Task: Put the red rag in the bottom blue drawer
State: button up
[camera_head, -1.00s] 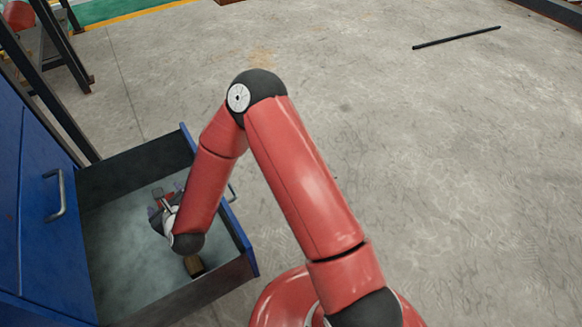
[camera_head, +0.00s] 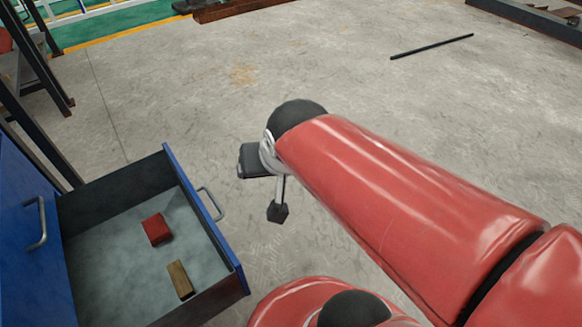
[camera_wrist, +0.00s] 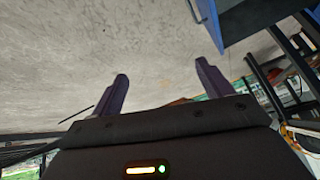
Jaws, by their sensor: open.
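The red rag (camera_head: 156,229), a small folded red block shape, lies on the floor of the open blue drawer (camera_head: 205,218). This drawer sits below a closed blue front with its own handle. My gripper is outside the drawer, to its right and apart from the rag, partly hidden by my arm in the head view. In the wrist view my gripper (camera_wrist: 162,72) has its two fingers spread wide with nothing between them.
A brown block (camera_head: 180,280) lies in the same drawer, nearer the front of the picture than the rag. The drawer's metal handle (camera_head: 211,204) faces the open floor. A black bar (camera_head: 432,46) lies far off on clear concrete.

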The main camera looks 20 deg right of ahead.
jog(key=s+d+n+g, duration=0.1)
jog(key=s+d+n, duration=0.1)
jog(key=s, duration=0.4)
jog(key=shift+s+d+r, duration=0.2)
jog(key=shift+d+r, duration=0.25)
jog(key=shift+d, duration=0.1)
